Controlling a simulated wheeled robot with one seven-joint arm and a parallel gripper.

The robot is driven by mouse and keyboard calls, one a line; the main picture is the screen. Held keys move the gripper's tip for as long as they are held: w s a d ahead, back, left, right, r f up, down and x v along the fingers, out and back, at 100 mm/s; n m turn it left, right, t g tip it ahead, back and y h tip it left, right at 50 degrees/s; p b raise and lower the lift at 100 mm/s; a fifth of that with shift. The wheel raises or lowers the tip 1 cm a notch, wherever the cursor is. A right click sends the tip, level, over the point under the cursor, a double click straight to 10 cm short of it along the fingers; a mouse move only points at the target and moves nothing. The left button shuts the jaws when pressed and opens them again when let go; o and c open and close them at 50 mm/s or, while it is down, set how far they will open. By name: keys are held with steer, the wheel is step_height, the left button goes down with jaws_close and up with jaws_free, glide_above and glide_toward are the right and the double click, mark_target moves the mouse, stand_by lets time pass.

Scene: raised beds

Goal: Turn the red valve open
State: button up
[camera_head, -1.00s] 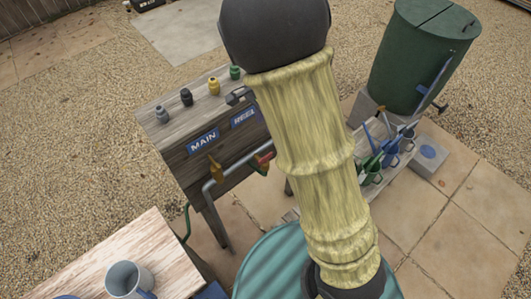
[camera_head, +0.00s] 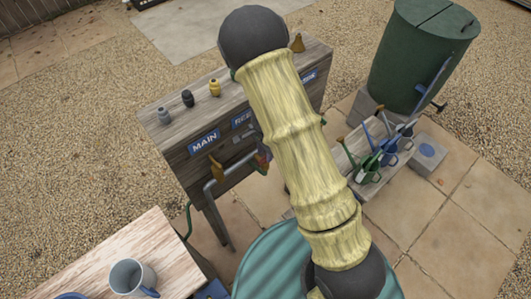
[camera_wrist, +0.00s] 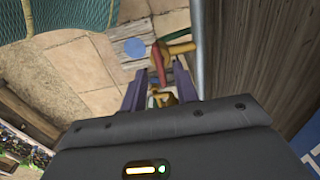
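The red valve handle (camera_wrist: 158,63) shows in the wrist view, pointing down from a brass-orange fitting (camera_wrist: 180,48) beside the wooden board. My gripper (camera_wrist: 159,72) is open, with its two purple-grey fingers on either side of the red handle's lower end. I cannot tell whether either finger touches it. A second brass-coloured piece (camera_wrist: 162,98) shows between the fingers, nearer the palm. In the head view my gripper is mostly hidden behind my arm; a small reddish patch (camera_head: 263,160) shows at the pipe's end, below the REEL sign (camera_head: 242,119).
The wooden valve stand (camera_head: 180,125) carries a MAIN sign (camera_head: 204,143), a grey pipe (camera_head: 230,170) and an orange-brown lever (camera_head: 216,168). Watering cans (camera_head: 370,172) stand on a low bench at right, near a green barrel (camera_head: 415,65). A mug (camera_head: 130,277) sits on the front-left table.

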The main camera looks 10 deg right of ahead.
mark_target(265, 159)
steer(key=shift+f, duration=1.1)
steer(key=shift+c, duration=0.2)
jaws_close()
